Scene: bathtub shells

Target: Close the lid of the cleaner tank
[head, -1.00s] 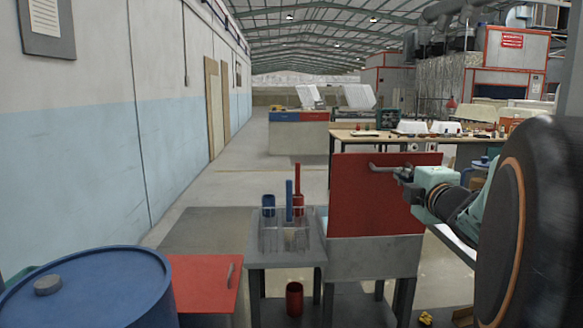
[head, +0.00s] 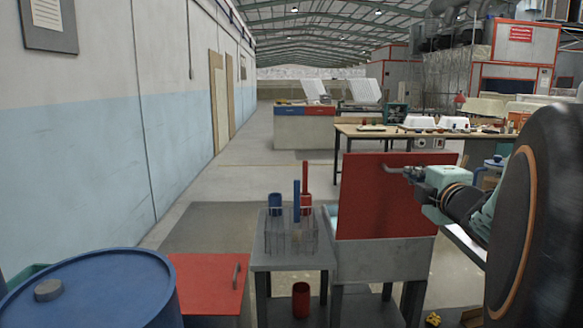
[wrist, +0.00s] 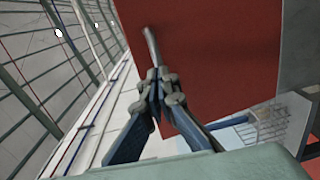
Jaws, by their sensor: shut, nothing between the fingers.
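The cleaner tank (head: 385,258) is a grey box on legs at the middle right of the head view. Its red lid (head: 375,205) stands raised, nearly upright. A grey bar handle (head: 393,170) is near the lid's top. My gripper (head: 412,174) is at the right end of this handle, in front of the lid's upper right part. In the wrist view, the fingers (wrist: 158,88) are together with nothing between them. The handle (wrist: 151,45) extends beyond the fingertips, against the red lid (wrist: 215,60). I cannot tell whether the fingers touch it.
A grey table (head: 285,260) with a wire rack (head: 290,235) and blue and red cylinders stands left of the tank. A flat red panel with a handle (head: 205,285) and a blue drum (head: 95,290) are at lower left. A workbench (head: 440,134) stands behind.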

